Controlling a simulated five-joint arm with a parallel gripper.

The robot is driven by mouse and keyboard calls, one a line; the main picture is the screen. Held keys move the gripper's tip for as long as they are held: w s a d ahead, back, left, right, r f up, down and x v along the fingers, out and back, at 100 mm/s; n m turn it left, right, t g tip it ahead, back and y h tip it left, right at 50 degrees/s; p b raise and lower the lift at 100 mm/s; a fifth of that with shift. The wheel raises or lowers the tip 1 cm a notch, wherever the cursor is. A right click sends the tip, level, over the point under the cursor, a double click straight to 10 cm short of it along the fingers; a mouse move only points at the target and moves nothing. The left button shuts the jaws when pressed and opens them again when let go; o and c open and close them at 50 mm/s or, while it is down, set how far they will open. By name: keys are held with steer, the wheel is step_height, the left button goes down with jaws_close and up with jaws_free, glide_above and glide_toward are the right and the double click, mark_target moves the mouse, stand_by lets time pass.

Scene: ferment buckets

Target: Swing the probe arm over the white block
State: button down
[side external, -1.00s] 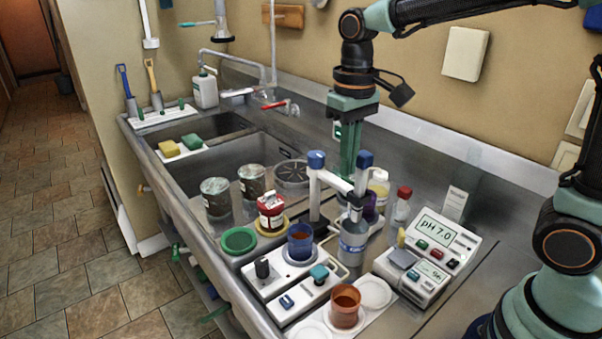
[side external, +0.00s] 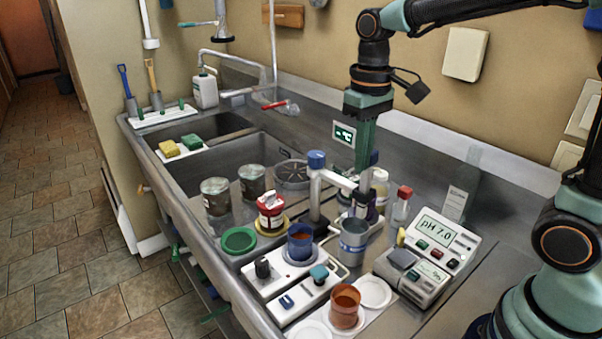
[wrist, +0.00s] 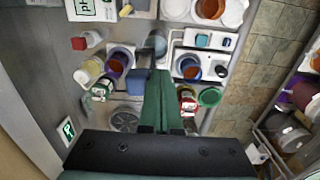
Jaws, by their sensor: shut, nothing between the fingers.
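The probe arm (side external: 338,180) is a white bar on an upright post with a blue cap (side external: 316,159). It reaches right and toward the wall, its far end behind the grey-blue beaker (side external: 354,238). The probe's lower end is hard to make out. A white block with knobs (side external: 262,284) stands front left of the post, with a blue cup (side external: 300,243) of brown liquid on it. My gripper (side external: 362,172) is shut and empty, its green fingers pointing down close to the arm's far end. Contact cannot be told. In the wrist view the fingertips (wrist: 160,76) hide part of the arm.
A pH meter (side external: 430,255) stands at the right, and an orange cup (side external: 345,304) at the front. A red-topped jar (side external: 271,210), green ring (side external: 239,240) and two grey jars (side external: 251,181) stand left of the post. Bottles crowd behind the beaker. The sink (side external: 212,165) lies farther left.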

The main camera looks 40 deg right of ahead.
mark_target(375, 150)
steer(key=shift+d, duration=0.2)
steer(key=shift+w+d, duration=0.1)
steer(key=shift+d, duration=1.55)
steer(key=d, duration=0.1)
steer(key=w+d, duration=0.1)
steer(key=d, duration=0.1)
